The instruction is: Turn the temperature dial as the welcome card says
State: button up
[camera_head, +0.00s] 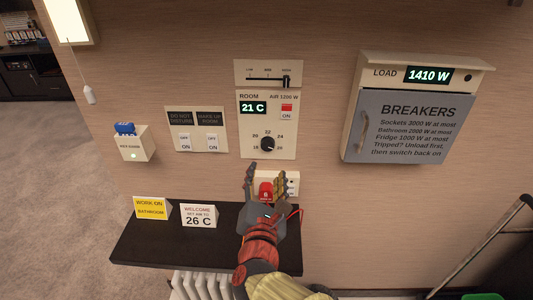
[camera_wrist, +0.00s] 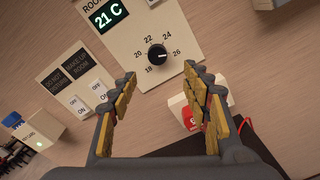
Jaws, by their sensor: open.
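The temperature dial (camera_head: 267,144) is a black round knob with a scale from 18 to 26 on a cream wall panel (camera_head: 245,147). It also shows in the wrist view (camera_wrist: 157,55); I cannot read its pointer surely. The display above it (camera_head: 253,107) reads 21 C. The welcome card (camera_head: 198,216) on the dark shelf reads "set air to 26 C". My gripper (camera_head: 266,175) is open and empty, just below the dial in the head view. In the wrist view its fingertips (camera_wrist: 160,74) are spread to either side below the dial, apart from it.
A red plug (camera_head: 265,190) with a red cord sits at a socket box (camera_head: 292,183) behind my gripper. A slider (camera_head: 268,78) and a red ON switch (camera_head: 287,111) are above the dial. Two switches (camera_head: 196,142) are left, the breaker box (camera_head: 408,115) right. The shelf (camera_head: 140,250) is below.

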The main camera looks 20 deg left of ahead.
aim_at(267, 147)
jog(key=shift+w+a+f+m+p, duration=0.1)
jog(key=shift+w+a+m+p, duration=0.4)
jog(key=shift+w+m+p, duration=3.4)
jog(key=shift+s+a+r+m+p, duration=0.1)
jog(key=shift+s+a+m+p, duration=0.25)
jog(key=shift+m, duration=7.3)
jog(key=shift+w+a+f+m+p, duration=0.1)
jog(key=shift+w+a+m+p, duration=0.5)
jog(key=shift+w+m+p, duration=3.3)
jog(key=s+m+b, duration=0.3)
jog(key=s, duration=0.1)
jog(key=shift+m+b, duration=0.35)
jog(key=shift+b, duration=0.05)
jog(key=shift+c, duration=0.2)
